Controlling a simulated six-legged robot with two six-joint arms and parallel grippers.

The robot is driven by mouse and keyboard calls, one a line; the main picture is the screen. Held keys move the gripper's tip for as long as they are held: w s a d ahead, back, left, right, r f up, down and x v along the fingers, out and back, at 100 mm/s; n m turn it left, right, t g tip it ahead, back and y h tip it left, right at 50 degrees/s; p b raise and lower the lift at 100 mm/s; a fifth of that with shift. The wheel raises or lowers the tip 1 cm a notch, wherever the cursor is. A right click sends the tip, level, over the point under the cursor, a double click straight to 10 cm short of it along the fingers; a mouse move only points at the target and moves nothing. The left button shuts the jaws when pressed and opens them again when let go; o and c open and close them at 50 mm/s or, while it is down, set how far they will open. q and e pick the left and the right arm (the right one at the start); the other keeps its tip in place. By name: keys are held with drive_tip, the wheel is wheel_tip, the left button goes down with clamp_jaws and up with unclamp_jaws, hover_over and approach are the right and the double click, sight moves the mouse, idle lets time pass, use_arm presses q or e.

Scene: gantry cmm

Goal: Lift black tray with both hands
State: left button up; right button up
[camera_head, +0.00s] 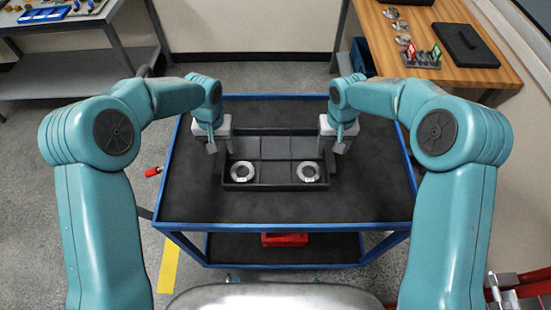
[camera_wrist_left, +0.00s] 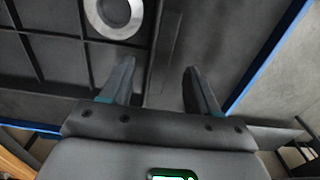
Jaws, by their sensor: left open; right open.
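The black tray (camera_head: 275,186) lies on the dark top of a blue-edged cart, with dividers and two metal rings (camera_head: 242,171) (camera_head: 310,171) in its front compartments. My left gripper (camera_head: 220,148) is open at the tray's left side. In the left wrist view, my left gripper (camera_wrist_left: 160,68) has its fingers apart, one toward each side of the tray's side wall (camera_wrist_left: 166,45); I cannot tell how deep they reach. My right gripper (camera_head: 335,148) is open at the tray's right side. The grippers hide parts of both tray sides.
The cart top (camera_head: 370,190) is clear around the tray. A red box (camera_head: 285,240) sits on the lower shelf. A wooden bench (camera_head: 440,75) with a black case (camera_head: 465,45) stands at the back right, and a grey bench (camera_head: 80,68) at the back left.

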sight(222, 154)
use_arm(q)
wheel_tip(222, 154, down, 3)
drive_tip(key=shift+w+f, duration=0.1)
use_arm(e)
wheel_tip(222, 154, down, 3)
drive_tip(key=shift+w+f, duration=0.1)
use_arm(q)
drive_tip(key=shift+f, duration=0.15)
use_arm(e)
drive_tip(key=shift+f, duration=0.15)
use_arm(q)
clamp_jaws()
use_arm(e)
clamp_jaws()
